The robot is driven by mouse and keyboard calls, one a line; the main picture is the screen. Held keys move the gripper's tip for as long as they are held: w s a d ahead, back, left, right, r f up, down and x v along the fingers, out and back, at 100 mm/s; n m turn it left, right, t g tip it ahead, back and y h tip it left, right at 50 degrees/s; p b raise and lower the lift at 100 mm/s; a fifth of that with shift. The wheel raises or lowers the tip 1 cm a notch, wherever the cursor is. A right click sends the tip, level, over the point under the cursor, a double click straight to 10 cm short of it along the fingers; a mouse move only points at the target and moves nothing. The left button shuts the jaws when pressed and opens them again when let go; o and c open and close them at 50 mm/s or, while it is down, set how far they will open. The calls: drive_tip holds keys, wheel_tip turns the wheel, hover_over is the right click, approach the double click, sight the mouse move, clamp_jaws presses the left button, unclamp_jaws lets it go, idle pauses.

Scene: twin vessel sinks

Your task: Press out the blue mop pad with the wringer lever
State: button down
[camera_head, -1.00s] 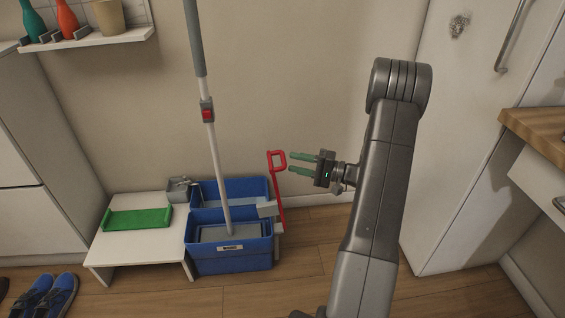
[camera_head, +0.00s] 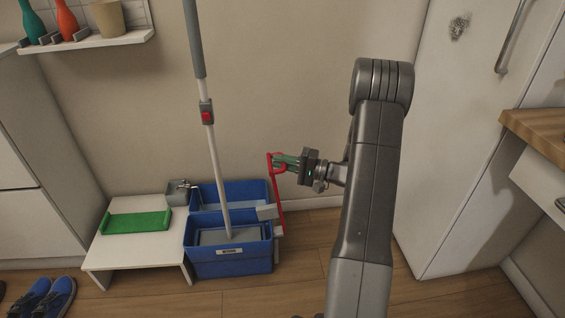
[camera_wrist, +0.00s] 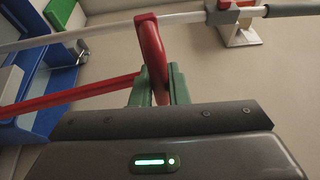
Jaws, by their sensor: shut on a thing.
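The red wringer lever (camera_head: 278,205) stands upright at the right side of the blue mop bucket (camera_head: 230,264). My gripper (camera_head: 279,162) is at the lever's top handle, with its green fingers shut on it. In the wrist view the green fingers (camera_wrist: 158,88) sit on both sides of the red handle (camera_wrist: 151,45). The mop's pole (camera_head: 217,170) rises from the front part of the bucket, leaning left. The mop head is down in the bucket by the grey wringer part (camera_head: 225,236). I cannot make out a blue mop pad.
A low white bench (camera_head: 105,247) with a green tray (camera_head: 137,221) stands left of the bucket. A grey box (camera_head: 178,192) is behind it. Blue shoes (camera_head: 52,298) lie at the lower left. A white cabinet (camera_head: 445,150) stands right. Floor in front of the bucket is clear.

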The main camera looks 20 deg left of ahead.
drive_tip(key=shift+s+a, duration=0.1)
drive_tip(key=shift+a, duration=0.05)
drive_tip(key=s+a+f+n+t+h+b, duration=0.1)
drive_tip(key=s+a+f+h, duration=0.25)
drive_tip(key=s+a, duration=0.55)
drive_tip(key=s+a+f+n+t+h+b, duration=0.1)
drive_tip(key=s+a+f+h, duration=0.25)
drive_tip(key=a, duration=0.85)
drive_tip(key=s+a+f+h, duration=0.1)
drive_tip(key=s+a+f, duration=0.1)
drive_tip(key=a+f, duration=0.2)
drive_tip(key=s+a+f+t+h, duration=0.1)
drive_tip(key=s+a+f, duration=0.2)
drive_tip(key=f, duration=0.5)
drive_tip(key=s+a+f+n+h, duration=0.1)
drive_tip(key=s+a+f, duration=0.1)
drive_tip(key=a+f, duration=0.2)
wheel_tip(320, 180, down, 2)
drive_tip(key=shift+s+a+f+t, duration=0.1)
drive_tip(key=shift+s+a+t, duration=0.15)
drive_tip(key=shift+a+t, duration=0.05)
drive_tip(key=c, duration=1.4)
unclamp_jaws()
